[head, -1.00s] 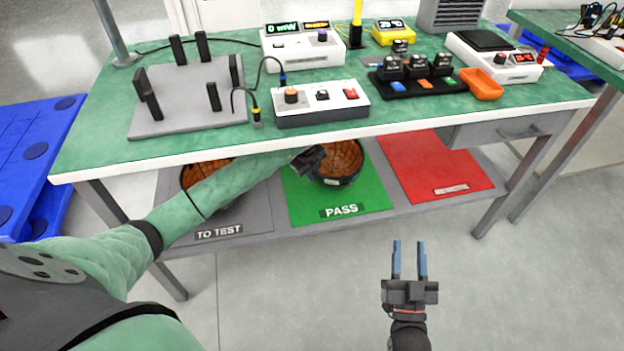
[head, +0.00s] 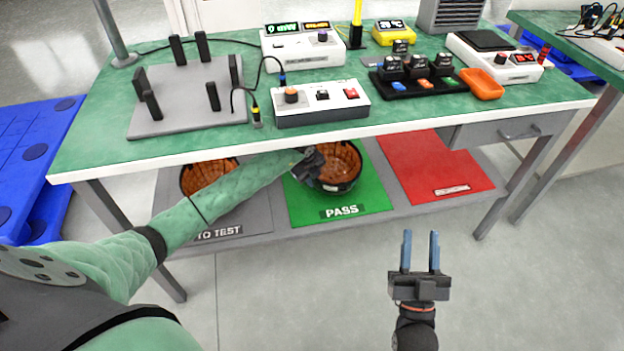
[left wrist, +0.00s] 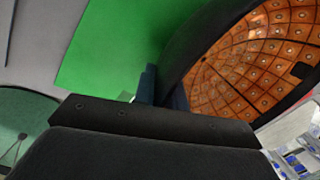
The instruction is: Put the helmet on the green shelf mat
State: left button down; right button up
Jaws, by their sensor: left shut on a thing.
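A helmet (head: 342,162), dark outside with an orange-brown studded lining, is over the green PASS mat (head: 370,199) on the lower shelf, open side up. I cannot tell whether it touches the mat. My left gripper (head: 312,165) reaches under the table top and is shut on the helmet's rim at its left side. In the left wrist view the lining (left wrist: 255,60) fills the upper right and the blue fingers (left wrist: 160,88) meet the dark rim. My right gripper (head: 420,252) is open and empty in front of the table.
Another helmet (head: 205,175) sits on the grey TO TEST mat (head: 250,214), partly behind my left arm. A red mat (head: 430,165) at the right is bare. The green table top (head: 300,140) overhangs the shelf and carries instruments.

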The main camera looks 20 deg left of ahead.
pick_arm(q)
jog(key=c, duration=1.4)
grip_release()
jog(key=shift+c, duration=0.2)
pick_arm(e)
jog(key=shift+r, duration=0.1)
